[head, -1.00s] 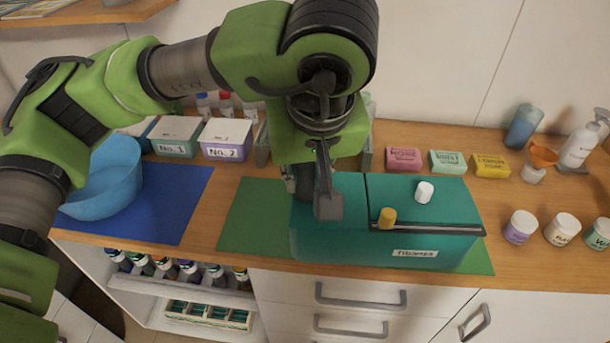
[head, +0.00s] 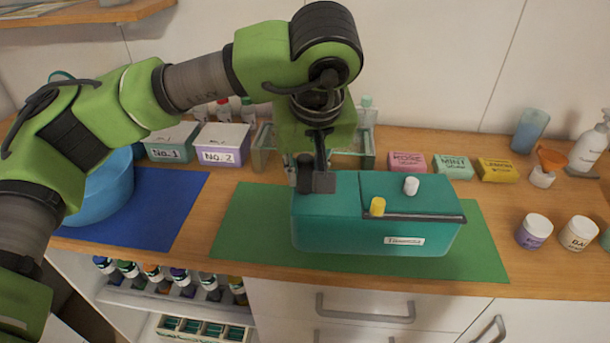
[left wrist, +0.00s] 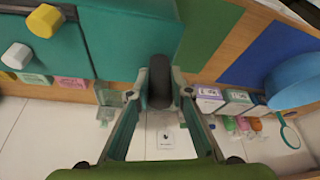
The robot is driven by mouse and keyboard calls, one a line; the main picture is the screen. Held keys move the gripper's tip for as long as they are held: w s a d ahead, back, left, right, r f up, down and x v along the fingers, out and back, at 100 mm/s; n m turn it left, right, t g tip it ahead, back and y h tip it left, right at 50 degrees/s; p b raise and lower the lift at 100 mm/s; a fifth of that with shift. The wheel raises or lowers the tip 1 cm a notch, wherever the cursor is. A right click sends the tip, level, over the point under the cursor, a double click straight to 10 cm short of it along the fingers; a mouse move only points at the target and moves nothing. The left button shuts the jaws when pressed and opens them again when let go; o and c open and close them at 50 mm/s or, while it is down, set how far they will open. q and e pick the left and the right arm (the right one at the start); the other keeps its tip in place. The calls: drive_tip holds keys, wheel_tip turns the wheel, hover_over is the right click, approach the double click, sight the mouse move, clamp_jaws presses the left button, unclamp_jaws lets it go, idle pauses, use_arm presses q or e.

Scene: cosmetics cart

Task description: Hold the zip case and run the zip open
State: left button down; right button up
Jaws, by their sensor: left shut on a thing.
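The zip case (head: 340,232) is a teal box with a label on its front, on or just over the green mat (head: 240,225). A dark strip (head: 415,216) runs along its upper front edge on the right half. A yellow knob (head: 377,206) and a white knob (head: 411,186) stand on top. My left gripper (head: 316,182) is at the case's left end. In the left wrist view, my left gripper (left wrist: 160,85) is shut on a dark rounded grip (left wrist: 160,75) at that end of the teal case (left wrist: 130,40). My right gripper is not in view.
Pink, mint and yellow bars (head: 452,166) lie behind the case. Jars (head: 535,231) stand to its right. Two lidded boxes (head: 222,145) and a blue bowl (head: 105,190) on a blue mat (head: 175,215) are to the left. The counter's front edge is close.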

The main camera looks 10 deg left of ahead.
use_arm(q)
drive_tip(key=w+f+b, duration=0.1)
drive_tip(key=w, duration=0.1)
drive_tip(key=w+f+b, duration=0.1)
drive_tip(key=w+f, duration=0.1)
drive_tip(key=shift+a+f, duration=0.2)
drive_tip(key=shift+f, duration=0.1)
drive_tip(key=shift+w+a+f+b, duration=0.1)
drive_tip(key=shift+w+f+b, duration=0.25)
drive_tip(key=shift+w+f, duration=0.7)
drive_tip(key=shift+r, duration=0.1)
